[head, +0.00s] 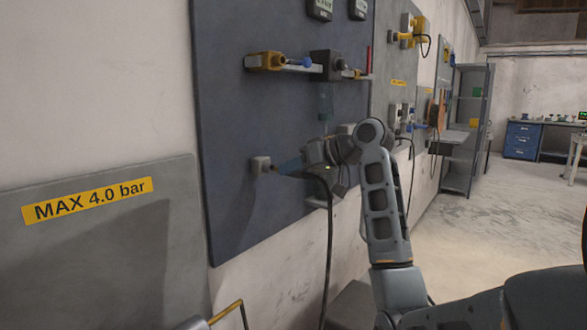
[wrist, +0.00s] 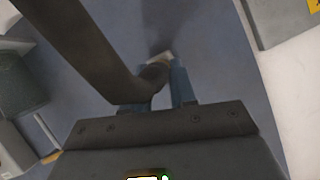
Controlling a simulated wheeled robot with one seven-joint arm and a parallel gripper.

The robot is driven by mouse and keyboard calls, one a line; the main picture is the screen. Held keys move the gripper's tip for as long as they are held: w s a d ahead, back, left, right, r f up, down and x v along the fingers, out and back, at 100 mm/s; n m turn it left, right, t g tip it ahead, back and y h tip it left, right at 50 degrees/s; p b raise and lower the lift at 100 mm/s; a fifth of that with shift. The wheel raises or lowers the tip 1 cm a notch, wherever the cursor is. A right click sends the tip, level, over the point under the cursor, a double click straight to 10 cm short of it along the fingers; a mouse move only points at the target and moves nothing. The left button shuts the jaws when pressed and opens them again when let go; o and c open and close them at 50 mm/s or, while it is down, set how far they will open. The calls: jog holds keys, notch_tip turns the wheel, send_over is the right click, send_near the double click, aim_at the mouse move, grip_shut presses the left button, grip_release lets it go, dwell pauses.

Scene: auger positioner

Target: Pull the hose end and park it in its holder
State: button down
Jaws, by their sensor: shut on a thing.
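My gripper (head: 287,167) is at the lower part of the blue-grey wall panel, its blue fingers pointing left at a small pale block (head: 261,164) on the panel. In the wrist view, my gripper (wrist: 158,84) is shut on the dark hose end (wrist: 154,76). A pale piece (wrist: 161,57) shows just beyond the fingertips; whether the hose end is joined to it is unclear. The black hose (head: 329,240) bends at my gripper and hangs down; the hose (wrist: 82,40) crosses the wrist view at upper left. I cannot make out which fitting is the holder.
Above are a rail with a yellow fitting (head: 266,61), a dark block (head: 326,65) and a bottle-like part (head: 325,101) below it. A grey panel with a "MAX 4.0 bar" label (head: 88,201) is at left. Open floor (head: 480,240) lies right.

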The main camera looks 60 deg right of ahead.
jog(key=shift+w+d+p, duration=0.2)
jog(key=shift+w, duration=0.55)
jog(key=shift+w+d+p, duration=0.15)
jog(key=shift+w+p, duration=0.05)
jog(key=shift+w, duration=0.55)
jog(key=c, duration=0.8)
grip_release()
jog(key=shift+v, duration=3.9)
jog(key=shift+d, duration=0.1)
